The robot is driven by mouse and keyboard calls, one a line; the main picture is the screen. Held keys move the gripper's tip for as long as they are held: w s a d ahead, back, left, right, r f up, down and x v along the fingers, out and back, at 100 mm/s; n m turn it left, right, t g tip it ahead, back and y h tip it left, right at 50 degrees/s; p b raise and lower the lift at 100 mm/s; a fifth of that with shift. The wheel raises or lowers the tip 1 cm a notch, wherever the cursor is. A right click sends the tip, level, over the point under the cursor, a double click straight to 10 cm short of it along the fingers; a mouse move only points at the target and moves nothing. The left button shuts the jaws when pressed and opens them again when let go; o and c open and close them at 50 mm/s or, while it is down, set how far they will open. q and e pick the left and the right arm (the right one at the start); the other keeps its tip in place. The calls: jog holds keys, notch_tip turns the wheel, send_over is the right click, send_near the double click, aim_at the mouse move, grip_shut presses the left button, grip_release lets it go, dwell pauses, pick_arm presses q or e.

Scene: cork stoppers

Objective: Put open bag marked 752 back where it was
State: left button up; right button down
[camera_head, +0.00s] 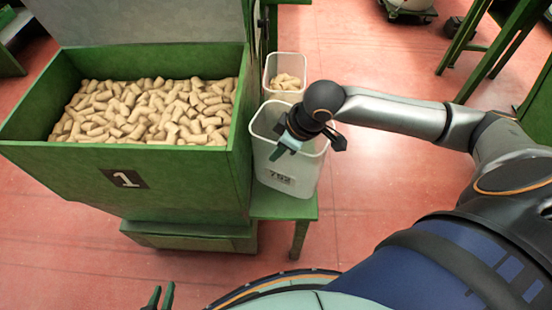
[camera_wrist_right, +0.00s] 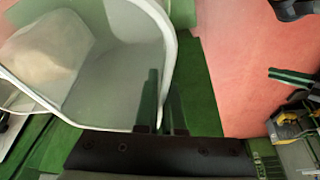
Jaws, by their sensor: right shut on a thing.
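The open bag marked 752 (camera_head: 292,178) is a whitish, upright, open-topped bag over the green stand (camera_head: 308,209), right of the big green bin. I cannot tell whether its base touches the stand. My right gripper (camera_head: 284,150) is shut on its rim. In the right wrist view the fingers (camera_wrist_right: 165,112) straddle the rim of the bag (camera_wrist_right: 112,75). I see no corks in the part of its inside that shows. My left gripper (camera_head: 159,297) shows only its fingertips at the bottom edge, apart with nothing between them.
The green bin (camera_head: 85,180) marked 1, full of corks (camera_head: 150,112), stands at the left. A second whitish bag (camera_head: 286,62) with some corks stands just behind the 752 bag. Red floor (camera_head: 370,200) is open at the right. Green tables stand farther back.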

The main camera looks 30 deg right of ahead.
pick_arm(q)
jog(key=shift+w+d+b, duration=0.2)
jog(key=shift+w+b, duration=0.2)
jog(key=shift+w, duration=0.05)
pick_arm(e)
jog(key=f, duration=0.2)
jog(key=w+f, duration=0.1)
jog(key=f, duration=0.1)
jog(key=shift+w+d+f, duration=0.1)
jog(key=shift+f, duration=0.3)
jog(key=c, duration=1)
grip_release()
pick_arm(q)
jog(key=shift+s, duration=0.15)
jog(key=shift+f, duration=0.1)
